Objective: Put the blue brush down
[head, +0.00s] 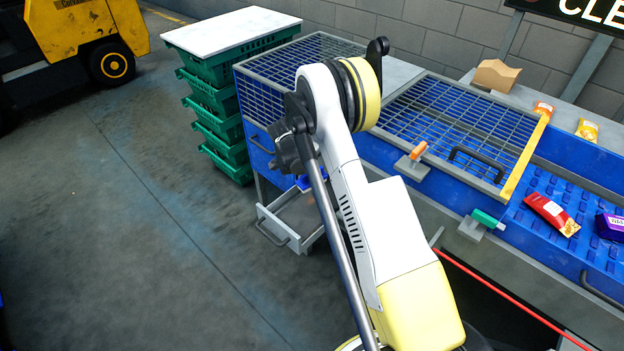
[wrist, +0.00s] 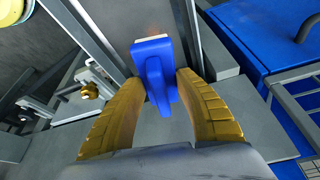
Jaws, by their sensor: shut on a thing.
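The blue brush (wrist: 153,52) is between the two yellow fingers of my gripper (wrist: 161,84) in the wrist view. The fingers are shut on its handle, and its wide head with a pale edge points away from the gripper. In the head view, a small part of the blue brush (head: 303,183) shows beside my arm, over or in the open grey drawer (head: 272,225). My arm hides most of it there. I cannot tell whether the brush touches the surface below.
A stack of green crates (head: 222,125) with a white lid stands left of the drawer. A blue workbench with a wire grid cover (head: 455,125) stands on the right. Several food packets, including a red one (head: 551,214), lie farther right.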

